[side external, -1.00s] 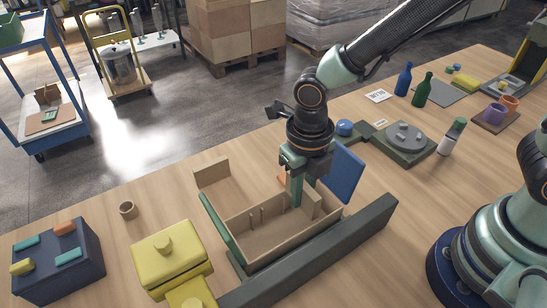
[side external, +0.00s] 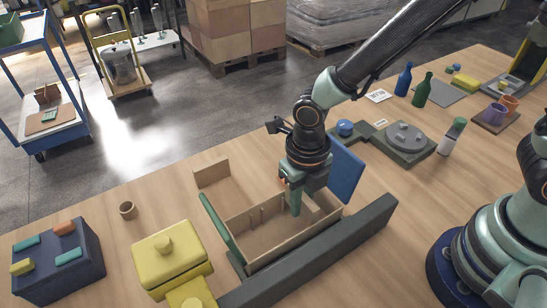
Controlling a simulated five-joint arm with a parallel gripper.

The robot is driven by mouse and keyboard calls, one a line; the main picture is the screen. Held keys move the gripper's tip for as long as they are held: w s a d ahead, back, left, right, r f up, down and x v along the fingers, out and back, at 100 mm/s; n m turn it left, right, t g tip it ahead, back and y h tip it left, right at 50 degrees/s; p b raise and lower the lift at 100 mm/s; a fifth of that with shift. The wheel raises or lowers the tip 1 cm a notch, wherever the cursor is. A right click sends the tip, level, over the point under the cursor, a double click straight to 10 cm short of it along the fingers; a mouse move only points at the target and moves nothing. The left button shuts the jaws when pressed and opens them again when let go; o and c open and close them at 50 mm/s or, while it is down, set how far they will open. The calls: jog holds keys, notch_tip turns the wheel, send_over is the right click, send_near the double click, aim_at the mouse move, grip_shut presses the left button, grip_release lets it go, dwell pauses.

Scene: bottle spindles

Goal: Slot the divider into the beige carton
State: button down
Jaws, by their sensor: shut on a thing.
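The beige carton (side external: 262,241) is an open box on the wooden table, with a green flap (side external: 221,232) on its left and a blue flap (side external: 345,172) at its right end. Small upright ribs show on its inner far wall. My gripper (side external: 296,209) points down into the right part of the carton, its teal fingers below the rim. It is shut on the divider (side external: 312,207), a beige piece largely hidden by the fingers and the carton wall. I cannot tell whether it touches the floor.
A long dark grey rail (side external: 320,250) runs along the carton's near side. A yellow block with a knob (side external: 170,258) and a dark blue block (side external: 60,262) stand left. A grey turntable fixture (side external: 402,141) and bottles (side external: 421,90) are at the right. Table left of the carton has some free room.

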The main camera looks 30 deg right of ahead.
jog(key=shift+f, duration=1.35)
jog(key=shift+f, duration=0.1)
jog(key=c, duration=0.7)
grip_release()
jog(key=shift+c, duration=0.2)
jog(key=shift+r, duration=3.55)
